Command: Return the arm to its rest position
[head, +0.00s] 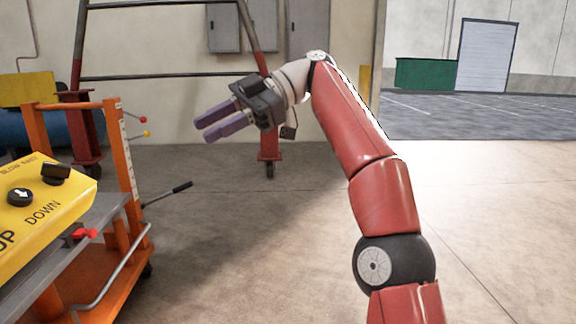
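My red arm rises from the bottom right of the head view and bends at a raised joint near the top middle. My gripper (206,128) hangs off the end of the arm, pointing left and slightly down. Its two purple fingers lie side by side with a narrow gap between them. Nothing shows between the fingers. The gripper is in the air, apart from everything around it.
An orange lift cart (131,180) stands at the left, with a black-tipped lever (181,188) sticking out toward the middle. A yellow control box (42,205) is at the near left. A red frame (78,130) stands behind. The concrete floor (270,240) is clear.

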